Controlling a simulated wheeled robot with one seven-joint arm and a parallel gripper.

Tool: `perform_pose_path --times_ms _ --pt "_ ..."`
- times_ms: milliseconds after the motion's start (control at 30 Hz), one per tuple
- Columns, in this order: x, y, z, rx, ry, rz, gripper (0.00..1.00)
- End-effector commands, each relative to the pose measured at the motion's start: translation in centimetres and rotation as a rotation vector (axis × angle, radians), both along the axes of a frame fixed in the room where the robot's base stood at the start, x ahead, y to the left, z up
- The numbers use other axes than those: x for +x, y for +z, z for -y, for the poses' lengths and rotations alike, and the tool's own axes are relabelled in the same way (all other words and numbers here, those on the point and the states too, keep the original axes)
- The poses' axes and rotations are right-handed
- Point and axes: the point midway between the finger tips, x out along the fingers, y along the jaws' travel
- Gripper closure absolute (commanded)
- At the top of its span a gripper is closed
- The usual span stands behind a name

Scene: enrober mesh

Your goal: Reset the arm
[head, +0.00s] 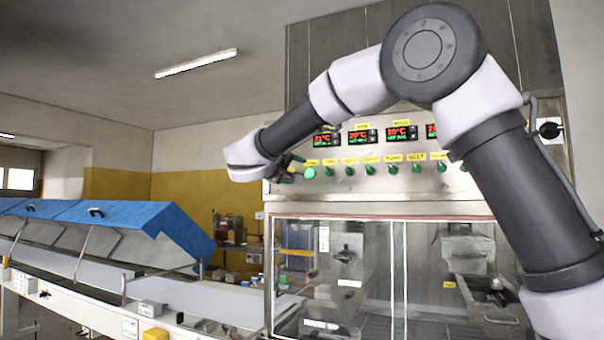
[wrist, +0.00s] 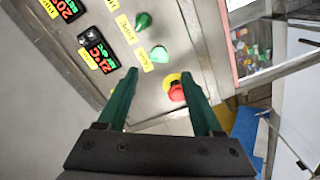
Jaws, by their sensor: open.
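My arm reaches across the head view from the right, bent at a high elbow. My gripper shows in the wrist view (wrist: 165,98) with two green fingers spread apart and nothing between them held. In that view a red button (wrist: 177,93) on a yellow surround lies beyond the fingers, near the right one. I cannot tell whether anything touches it. In the head view the arm's end is in front of the left edge of the control panel (head: 375,183), and the fingers are mostly hidden behind the wrist.
The panel carries several red-green displays (head: 358,136) and a row of green knobs (head: 349,170). Below it is a glazed cabinet (head: 404,280). A conveyor (head: 190,297) with raised blue covers (head: 130,215) stands at the left. The space above the conveyor's open belt looks free.

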Motion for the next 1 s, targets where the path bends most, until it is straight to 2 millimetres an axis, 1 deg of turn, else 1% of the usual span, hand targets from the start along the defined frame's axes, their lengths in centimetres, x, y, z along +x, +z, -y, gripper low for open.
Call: perform_pose_path --times_ms 33,100,233,700,767,867,967,1000 --pt "-0.7 0.0 -0.3 0.0 0.003 -0.001 0.32" --pt "-1.5 0.0 -0.6 -0.001 0.002 0.0 0.32" --pt "-2.1 0.0 -0.8 -0.001 0.0 0.0 0.32" --pt "-2.2 0.0 -0.8 -0.001 0.0 0.0 0.32" --pt "-2.1 -0.1 -0.5 0.002 -0.004 -0.005 0.32" --pt "-1.7 -0.5 1.7 0.021 -0.03 -0.044 0.32" --pt "-1.0 -1.9 6.6 0.071 -0.087 -0.141 0.32" --pt "-1.0 -2.8 9.2 0.104 -0.116 -0.195 0.32"
